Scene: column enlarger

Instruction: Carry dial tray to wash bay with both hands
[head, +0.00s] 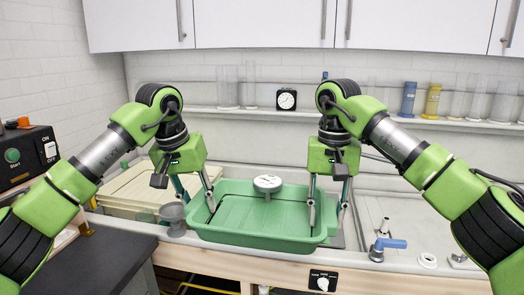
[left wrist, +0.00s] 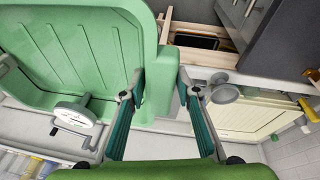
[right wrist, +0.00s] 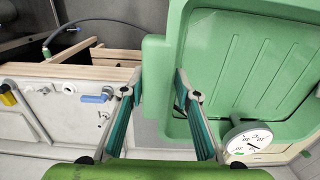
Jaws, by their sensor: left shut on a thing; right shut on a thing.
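The dial tray is a green ribbed tray (head: 255,215) with a round white dial (head: 268,183) at its far rim. It is level, at the front middle of the bench in the head view; I cannot tell whether it touches the surface below. My left gripper (head: 200,205) is shut on its left rim, one finger inside and one outside, as the left wrist view (left wrist: 160,85) also shows. My right gripper (head: 326,205) is shut on its right rim; the right wrist view (right wrist: 157,85) shows this with the dial (right wrist: 248,138). I cannot tell which area is the wash bay.
Cream trays (head: 128,188) lie to the left. A grey round-topped fitting (head: 173,214) stands close by the tray's left front corner. A blue-handled tap (head: 387,245) is at right. A shelf behind holds a clock (head: 286,99), cylinders and bottles. A dark counter (head: 105,258) is at front left.

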